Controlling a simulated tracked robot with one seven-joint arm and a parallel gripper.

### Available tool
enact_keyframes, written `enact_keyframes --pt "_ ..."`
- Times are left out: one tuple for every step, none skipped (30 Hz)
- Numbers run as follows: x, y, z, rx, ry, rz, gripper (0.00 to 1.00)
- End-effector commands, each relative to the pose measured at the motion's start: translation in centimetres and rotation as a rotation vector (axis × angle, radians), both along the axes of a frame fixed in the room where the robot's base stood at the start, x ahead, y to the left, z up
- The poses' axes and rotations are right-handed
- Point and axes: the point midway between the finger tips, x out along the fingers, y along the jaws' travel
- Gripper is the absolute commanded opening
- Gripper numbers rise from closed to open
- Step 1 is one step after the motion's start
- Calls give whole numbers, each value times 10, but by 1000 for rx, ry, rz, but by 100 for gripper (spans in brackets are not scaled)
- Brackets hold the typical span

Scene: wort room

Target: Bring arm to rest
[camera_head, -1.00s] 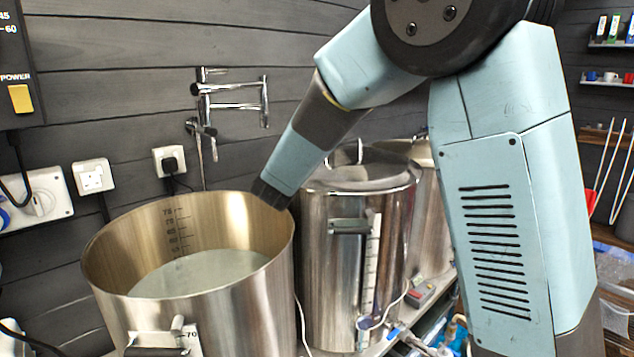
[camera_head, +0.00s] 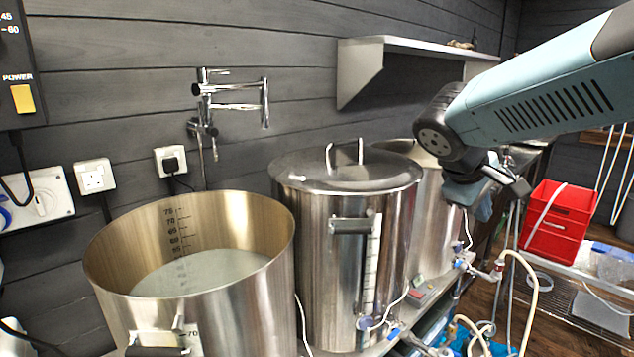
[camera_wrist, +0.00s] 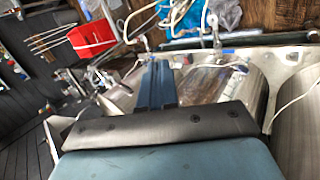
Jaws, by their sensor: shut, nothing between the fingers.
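My arm reaches in from the upper right in the head view, in front of the far end of the kettle row. Its elbow joint is beside the rearmost steel kettle (camera_head: 436,215), and the dark wrist parts are folded close below it. My gripper (camera_wrist: 157,68) shows in the wrist view as two blue fingers lying side by side, shut and empty. In the head view I cannot clearly make out its fingertips.
An open steel kettle (camera_head: 105,295) with pale liquid stands front left, beside a lidded kettle (camera_head: 320,270). A wall shelf (camera_head: 390,45) is above. A red crate (camera_head: 560,220), a wire rack and hoses (camera_head: 525,280) are at the right.

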Motion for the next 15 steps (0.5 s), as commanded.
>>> enact_keyframes --pt "-15 0 -3 76 -25 -41 0" --pt "-22 2 -5 122 -36 -64 0" --pt "-32 6 -8 184 -54 -92 0" --pt "-39 8 -9 229 -69 -115 0" --pt "-45 12 -11 274 -85 -137 0" --pt "-54 16 -13 334 -106 -165 0" --pt "-60 20 -14 379 -123 -187 0" --pt "-65 24 -14 422 -142 -207 0" --pt "-72 29 -16 477 -165 -235 0" --pt "-76 33 -16 516 -182 -254 0" --pt "-80 36 -16 554 -200 -271 0" --pt "-84 41 -16 599 -220 -292 0" --pt "-87 44 -16 629 -235 -307 0" --pt "-90 47 -15 656 -250 -320 0" --pt "-92 51 -15 688 -265 -334 0"
